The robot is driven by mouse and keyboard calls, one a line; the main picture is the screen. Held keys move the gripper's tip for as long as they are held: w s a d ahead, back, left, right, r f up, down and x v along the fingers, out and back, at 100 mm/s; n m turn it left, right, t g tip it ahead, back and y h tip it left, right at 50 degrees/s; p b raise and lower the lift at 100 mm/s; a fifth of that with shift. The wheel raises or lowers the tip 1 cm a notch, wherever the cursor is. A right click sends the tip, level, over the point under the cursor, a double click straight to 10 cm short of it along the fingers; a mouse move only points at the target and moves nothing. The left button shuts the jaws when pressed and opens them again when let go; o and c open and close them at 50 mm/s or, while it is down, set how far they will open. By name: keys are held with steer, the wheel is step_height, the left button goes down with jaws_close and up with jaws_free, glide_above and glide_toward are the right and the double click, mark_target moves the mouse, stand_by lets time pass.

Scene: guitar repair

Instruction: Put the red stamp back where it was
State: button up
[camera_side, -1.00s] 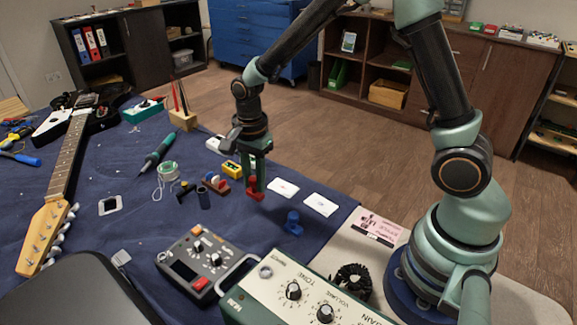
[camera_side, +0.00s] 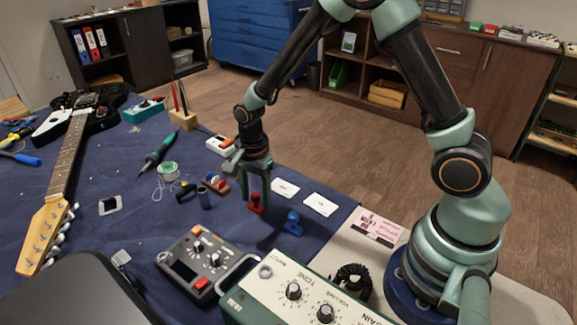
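The red stamp (camera_side: 256,204) stands upright on the dark blue cloth, left of the two white cards. My gripper (camera_side: 258,196) is above it, pointing down, with its two fingers spread to either side of the stamp's top. The fingers look open, with a gap between them. The blue stamp (camera_side: 293,223) stands on the cloth to the right and nearer the camera. One white card (camera_side: 285,188) lies just right of my gripper, and the other white card (camera_side: 320,204) lies further right.
A small red-and-white item (camera_side: 216,184) and a dark cylinder (camera_side: 204,198) stand close left of my gripper. A grey pedal box (camera_side: 205,262) and a green amplifier (camera_side: 300,295) are in front. The guitar (camera_side: 68,160) lies at the left.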

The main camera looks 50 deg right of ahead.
mark_target(256, 193)
step_height(256, 193, up, 12)
steer(key=s+d+r+n+t, duration=0.2)
steer(key=s+r+n, duration=0.3)
steer(key=n, duration=0.3)
steer(key=s+d+r+n+t, duration=0.2)
steer(key=s+r+n+t, duration=0.1)
steer(key=s+r+n, duration=0.2)
steer(key=shift+s+d+r+n, duration=0.2)
steer(key=shift+s+n, duration=0.75)
steer(key=shift+n, duration=0.65)
